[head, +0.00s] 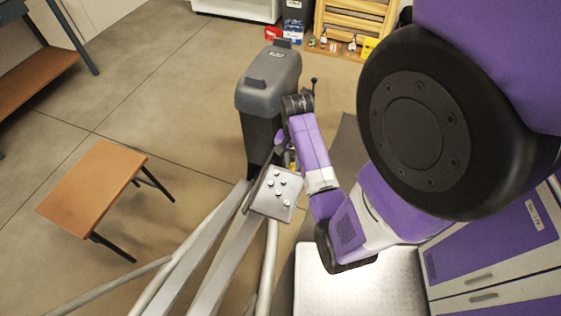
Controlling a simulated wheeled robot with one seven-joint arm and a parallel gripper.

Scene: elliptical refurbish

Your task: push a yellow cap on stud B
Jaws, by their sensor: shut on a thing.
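A tilted light-grey metal plate (273,204) carries several small round white heads and sits by the end of the metal rails, in the middle of the head view. Which of them is stud B I cannot tell, as no letter is readable. My gripper (287,160) is just above the far edge of the plate, mostly hidden behind my purple forearm. It is shut on a small yellow thing (291,157), which looks like a yellow cap. Its fingertips are too small to make out, and I cannot see it touching any stud.
A grey machine housing (268,85) stands just beyond the plate. Long metal rails (223,255) run towards the lower left. An orange-topped step (94,190) stands at left. A white textured surface (350,284) and purple cabinets (500,260) lie at lower right. Open floor is at left.

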